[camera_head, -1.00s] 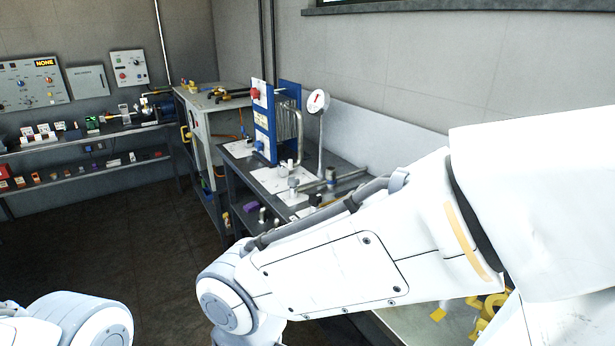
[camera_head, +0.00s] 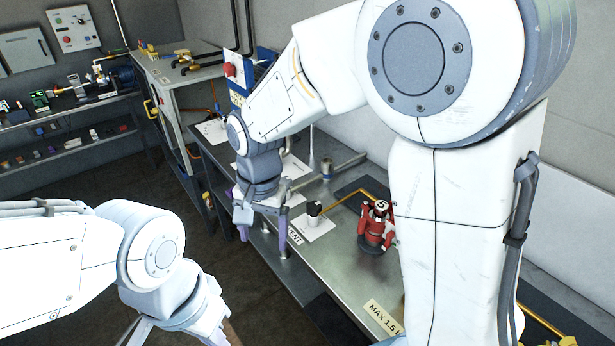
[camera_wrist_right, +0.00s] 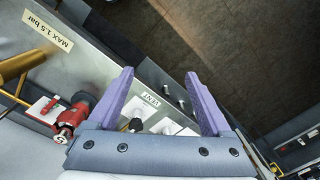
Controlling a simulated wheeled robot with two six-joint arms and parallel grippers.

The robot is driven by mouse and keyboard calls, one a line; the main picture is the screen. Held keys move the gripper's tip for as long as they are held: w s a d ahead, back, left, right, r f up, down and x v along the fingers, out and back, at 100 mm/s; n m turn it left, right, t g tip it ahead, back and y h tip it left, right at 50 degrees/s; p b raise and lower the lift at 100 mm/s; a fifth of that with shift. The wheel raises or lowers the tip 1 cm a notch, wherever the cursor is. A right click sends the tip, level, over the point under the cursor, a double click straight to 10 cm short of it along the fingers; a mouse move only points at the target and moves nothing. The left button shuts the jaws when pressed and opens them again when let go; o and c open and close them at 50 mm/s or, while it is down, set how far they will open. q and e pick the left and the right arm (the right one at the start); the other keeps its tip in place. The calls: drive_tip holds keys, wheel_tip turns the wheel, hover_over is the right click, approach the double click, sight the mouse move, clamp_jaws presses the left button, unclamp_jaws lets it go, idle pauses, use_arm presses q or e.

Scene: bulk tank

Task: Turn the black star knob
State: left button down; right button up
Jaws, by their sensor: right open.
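A small black knob (camera_head: 314,209) stands on a light fitting on a white plate on the steel bench. Its star shape is too small to make out. In the right wrist view the black knob (camera_wrist_right: 135,125) shows between the finger bases, partly hidden by the gripper body. My right gripper (camera_head: 264,243) points down at the bench's front edge, left of the knob and apart from it. Its purple fingers (camera_wrist_right: 158,76) are spread and empty. My left gripper (camera_head: 185,332) is at the bottom left, cut off by the frame; its fingertips are hidden.
A red fitting (camera_head: 375,228) stands right of the knob, with a brass pipe (camera_head: 345,200) nearby. A VENT label (camera_head: 295,237) and a MAX 1.5 bar label (camera_head: 383,318) are on the bench (camera_head: 335,262).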

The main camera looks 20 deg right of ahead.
drive_tip(key=w+d+r+m+p, duration=0.1)
drive_tip(key=w+d+m+p, duration=0.3)
drive_tip(key=w+d+m, duration=0.45)
drive_tip(key=m+p, duration=0.4)
drive_tip(key=m, duration=0.6)
hover_over(314, 206)
wheel_tip(314, 206, down, 4)
drive_tip(key=shift+h, duration=0.3)
wheel_tip(314, 206, down, 9)
drive_tip(key=p, duration=0.3)
drive_tip(key=shift+w, duration=0.1)
use_arm(q)
wheel_tip(314, 206, up, 14)
drive_tip(key=shift+f+p, duration=0.15)
drive_tip(key=shift+p, duration=0.15)
use_arm(e)
drive_tip(key=shift+f, duration=0.75)
use_arm(q)
drive_tip(key=shift+s+d, duration=0.1)
use_arm(e)
clamp_jaws()
